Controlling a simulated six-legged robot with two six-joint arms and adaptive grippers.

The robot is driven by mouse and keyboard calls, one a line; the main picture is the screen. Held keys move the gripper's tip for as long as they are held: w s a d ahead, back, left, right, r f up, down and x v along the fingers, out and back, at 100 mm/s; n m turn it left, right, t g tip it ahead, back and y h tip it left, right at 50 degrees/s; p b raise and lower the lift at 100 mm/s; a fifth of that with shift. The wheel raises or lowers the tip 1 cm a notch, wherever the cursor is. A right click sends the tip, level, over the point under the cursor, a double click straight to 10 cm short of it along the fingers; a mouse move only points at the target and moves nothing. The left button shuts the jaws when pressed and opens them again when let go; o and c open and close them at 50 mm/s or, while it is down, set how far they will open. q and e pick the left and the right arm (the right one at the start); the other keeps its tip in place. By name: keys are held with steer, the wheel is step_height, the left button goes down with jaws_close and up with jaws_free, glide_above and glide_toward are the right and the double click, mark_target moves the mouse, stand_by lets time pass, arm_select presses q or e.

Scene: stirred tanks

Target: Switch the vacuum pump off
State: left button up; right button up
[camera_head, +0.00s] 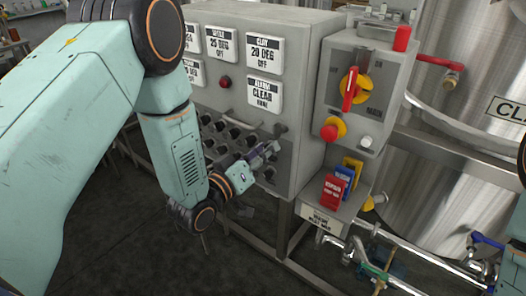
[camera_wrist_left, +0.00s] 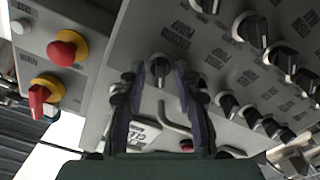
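The grey control cabinet (camera_head: 300,110) carries rows of black rotary knobs on its lower front. My left gripper (camera_head: 268,150) is at the lower right of these knobs in the head view. In the left wrist view my left gripper (camera_wrist_left: 160,85) is open, with its two dark fingers apart. A black knob (camera_wrist_left: 160,70) with a pale pointer line shows between the fingertips. Whether the fingers touch it cannot be told. Small printed labels (camera_wrist_left: 175,38) beside the knobs are upside down and too blurred to read surely. My right gripper is not in view.
A side box has a red-and-yellow rotary switch (camera_head: 351,88) and a red mushroom button (camera_head: 331,131), close to the left gripper's side. A bent grey handle (camera_wrist_left: 175,128) lies near the fingers. Steel tank (camera_head: 470,60) and pipes stand at right.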

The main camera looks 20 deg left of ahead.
arm_select(q)
steer(key=shift+s, duration=0.15)
steer(key=v, duration=1.1)
steer(key=shift+s+a, duration=0.15)
steer(key=shift+s, duration=0.25)
